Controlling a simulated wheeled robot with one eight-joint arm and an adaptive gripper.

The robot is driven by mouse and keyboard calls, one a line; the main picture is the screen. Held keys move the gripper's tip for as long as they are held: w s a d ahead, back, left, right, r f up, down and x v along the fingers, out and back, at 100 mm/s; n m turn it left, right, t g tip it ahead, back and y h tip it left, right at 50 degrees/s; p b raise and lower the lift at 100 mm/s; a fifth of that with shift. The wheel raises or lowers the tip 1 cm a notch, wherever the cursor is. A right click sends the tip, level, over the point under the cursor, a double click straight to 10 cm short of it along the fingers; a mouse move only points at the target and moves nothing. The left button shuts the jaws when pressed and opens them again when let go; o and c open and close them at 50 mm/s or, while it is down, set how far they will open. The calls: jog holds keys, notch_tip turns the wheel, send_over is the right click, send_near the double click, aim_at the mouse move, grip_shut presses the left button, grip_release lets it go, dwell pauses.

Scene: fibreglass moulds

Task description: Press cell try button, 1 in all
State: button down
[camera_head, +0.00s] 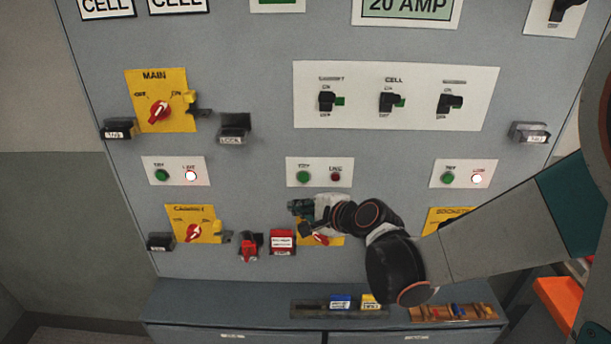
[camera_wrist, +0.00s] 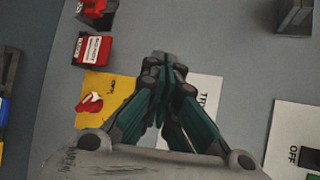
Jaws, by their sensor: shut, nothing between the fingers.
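The cell try button (camera_head: 304,176) is a green round button on the left of the middle white plate (camera_head: 320,184), under the label TRY. My gripper (camera_head: 298,208) is shut and empty, just below that plate in the head view. In the wrist view my gripper (camera_wrist: 163,62) shows its fingertips together. Part of a white plate (camera_wrist: 207,92) with the letters TR shows to the right of the fingers there. The button itself is hidden in the wrist view. Whether the fingertips touch the panel cannot be told.
Similar try plates stand left (camera_head: 176,171) and right (camera_head: 462,174). A ledge (camera_head: 220,305) juts out below.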

aim_at(302, 182)
jog(key=shift+w, duration=0.15)
jog(key=shift+w+d, duration=0.15)
jog(key=shift+w, duration=4.15)
jog(key=shift+w, duration=0.1)
jog(key=shift+w, duration=0.3)
jog(key=shift+w+b, duration=0.3)
jog(key=shift+w, duration=0.1)
jog(key=shift+s, duration=0.85)
